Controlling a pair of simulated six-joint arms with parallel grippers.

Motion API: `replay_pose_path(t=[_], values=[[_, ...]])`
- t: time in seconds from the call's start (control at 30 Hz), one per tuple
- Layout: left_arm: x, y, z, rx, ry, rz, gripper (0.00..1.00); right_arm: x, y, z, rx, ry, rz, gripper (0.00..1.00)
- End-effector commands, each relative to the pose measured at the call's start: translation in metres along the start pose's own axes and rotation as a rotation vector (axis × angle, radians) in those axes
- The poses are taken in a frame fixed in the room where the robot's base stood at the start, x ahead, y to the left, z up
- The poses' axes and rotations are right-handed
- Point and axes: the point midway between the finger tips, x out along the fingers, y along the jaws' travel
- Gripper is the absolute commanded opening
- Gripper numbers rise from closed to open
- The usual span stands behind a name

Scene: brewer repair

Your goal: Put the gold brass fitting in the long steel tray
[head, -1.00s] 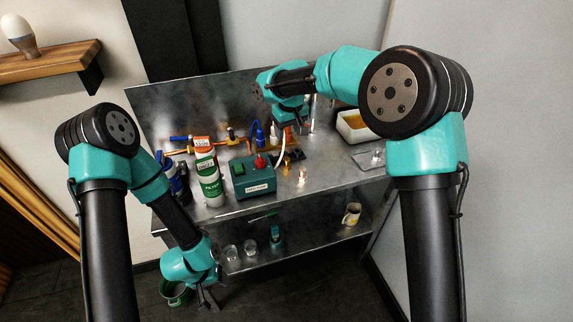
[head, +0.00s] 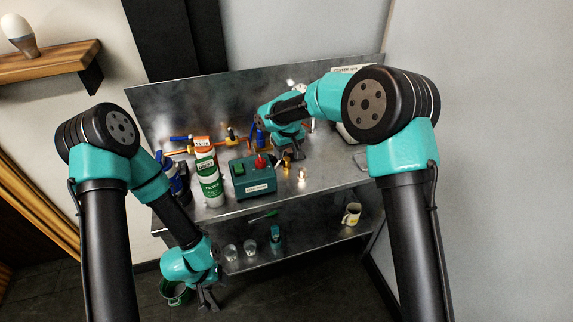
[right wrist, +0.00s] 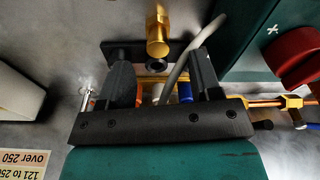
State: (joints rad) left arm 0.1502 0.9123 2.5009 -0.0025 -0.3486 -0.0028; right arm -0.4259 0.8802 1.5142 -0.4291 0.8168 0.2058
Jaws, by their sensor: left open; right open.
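The gold brass fitting (right wrist: 158,30) stands out in the right wrist view, just beyond and between my right fingertips, beside a dark plate. My right gripper (right wrist: 163,72) is open and empty, with the fitting apart from its fingers. In the head view my right gripper (head: 292,156) hangs low over the bench, right of the green box; the fitting is hard to make out there. A steel tray (head: 361,160) shows only in part at the bench's right, behind my right arm. My left gripper (head: 208,298) is open and empty, low in front of the bench.
A green box with a red knob (head: 253,178), a filter canister (head: 209,182) and copper pipework (head: 178,152) stand left of my right gripper. Cups and a mug (head: 351,213) stand on the lower shelf.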

Motion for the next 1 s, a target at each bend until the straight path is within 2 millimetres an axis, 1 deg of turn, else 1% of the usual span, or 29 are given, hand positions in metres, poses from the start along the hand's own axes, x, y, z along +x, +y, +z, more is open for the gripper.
replay_pose_path(t=[0.13,0.3,0.4,0.5,0.93,1.0], values=[[0.0,0.0,0.0,0.0,0.0,0.0,0.53,0.014,0.001,0.001,0.0,-0.003,0.0,0.58],[0.0,0.0,0.0,0.0,0.0,0.0,0.53,0.038,0.003,0.001,0.001,-0.004,0.0,0.58],[0.0,0.0,0.0,0.0,0.0,0.0,0.53,0.048,0.002,0.0,0.001,-0.002,0.0,0.58],[0.0,0.0,0.0,0.0,0.0,0.0,0.53,0.051,0.003,0.0,0.0,-0.001,0.0,0.58],[0.0,0.0,0.0,0.0,0.0,0.0,0.53,0.051,0.002,0.0,0.0,-0.001,0.0,0.58],[0.0,0.0,0.0,0.0,0.0,0.0,0.53,0.051,0.002,0.0,0.0,-0.001,0.0,0.52]])
